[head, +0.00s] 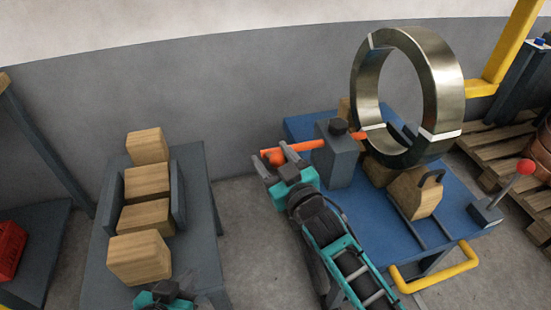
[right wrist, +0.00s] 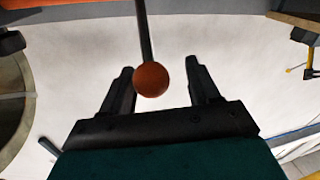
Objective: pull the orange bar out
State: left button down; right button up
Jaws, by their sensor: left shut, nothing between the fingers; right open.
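The orange bar (head: 305,145) runs level through a grey block (head: 338,158) on the blue table, and its far end shows near the big metal ring. An orange ball (head: 276,158) is near the bar's left end. In the right wrist view this ball (right wrist: 151,79) sits on a thin dark stem. My right gripper (head: 278,156) is open at the ball. In the wrist view its two fingers (right wrist: 160,88) stand on either side of the ball with gaps. My left gripper (head: 168,292) is shut and empty at the bottom edge, partly cut off.
The metal ring (head: 437,75) stands on wooden blocks (head: 412,192) on the blue table (head: 365,212). A red-knobbed lever (head: 526,168) and yellow handle (head: 440,272) are at its right and front. A grey bench (head: 206,215) with wooden blocks (head: 147,180) is at left.

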jog(key=shift+d+f, duration=0.1)
jog(key=shift+s+d, duration=0.25)
jog(key=shift+s, duration=0.2)
jog(key=p+v, duration=0.2)
jog(key=v, duration=0.9)
jog(key=shift+s+p, duration=0.35)
jog(key=shift+s, duration=0.1)
